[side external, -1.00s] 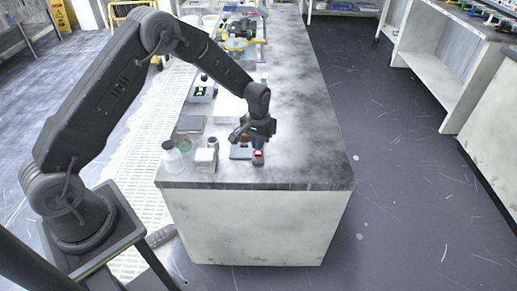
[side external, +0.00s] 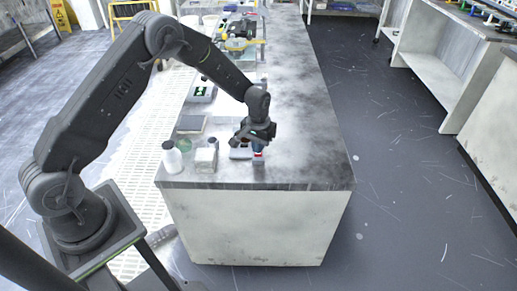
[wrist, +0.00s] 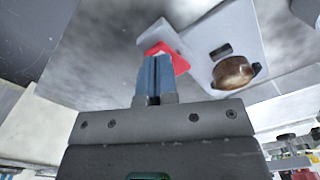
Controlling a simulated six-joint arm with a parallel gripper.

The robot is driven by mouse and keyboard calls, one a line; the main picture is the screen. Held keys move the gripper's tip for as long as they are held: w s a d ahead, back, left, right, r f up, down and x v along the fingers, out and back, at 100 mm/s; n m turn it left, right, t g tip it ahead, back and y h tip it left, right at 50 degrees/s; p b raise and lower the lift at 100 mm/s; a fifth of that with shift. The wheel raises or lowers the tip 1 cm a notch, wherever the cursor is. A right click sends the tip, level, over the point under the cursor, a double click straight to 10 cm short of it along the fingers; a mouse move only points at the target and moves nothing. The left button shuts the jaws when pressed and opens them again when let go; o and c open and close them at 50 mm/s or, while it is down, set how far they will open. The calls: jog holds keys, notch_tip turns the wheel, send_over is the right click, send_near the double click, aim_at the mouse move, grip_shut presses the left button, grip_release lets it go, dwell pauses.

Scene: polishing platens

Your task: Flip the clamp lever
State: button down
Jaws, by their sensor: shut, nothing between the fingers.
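A small red part (wrist: 178,62), which looks like the clamp lever, shows in the wrist view beside a light grey plate (wrist: 203,45). In the side view the red part (side external: 258,149) is mostly hidden under my gripper, near the front end of the bench. My gripper's fingers (wrist: 154,75) are blue-grey, pressed together and empty. Their tips overlap the red part in the wrist view; I cannot tell whether they touch it. In the side view my gripper (side external: 256,141) is low over the clamp.
A brown rounded knob (wrist: 233,71) sits on the grey plate. A white bottle (side external: 172,157) and a pale box (side external: 205,158) stand left of my gripper. The bench top (side external: 315,165) is clear to the right, up to its edge.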

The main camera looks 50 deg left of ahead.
jog(key=shift+f, duration=0.75)
dwell(0.3)
jog(key=shift+r, duration=3.55)
jog(key=shift+r, duration=0.1)
jog(key=s+d+r+m+t, duration=0.1)
jog(key=s+r, duration=0.5)
jog(key=r, duration=0.4)
jog(key=s+d+r+t, duration=0.2)
jog(key=s+r, duration=0.3)
jog(key=r, duration=0.5)
jog(key=s+r+m+t, duration=0.1)
jog(key=s+r, duration=0.1)
jog(key=s, duration=0.7)
jog(key=s+d+r+m+t, duration=0.1)
jog(key=s+r, duration=0.1)
jog(key=s, duration=0.7)
jog(key=shift+s+d+r+t, duration=0.15)
jog(key=shift+r+t, duration=0.1)
jog(key=shift+t, duration=0.05)
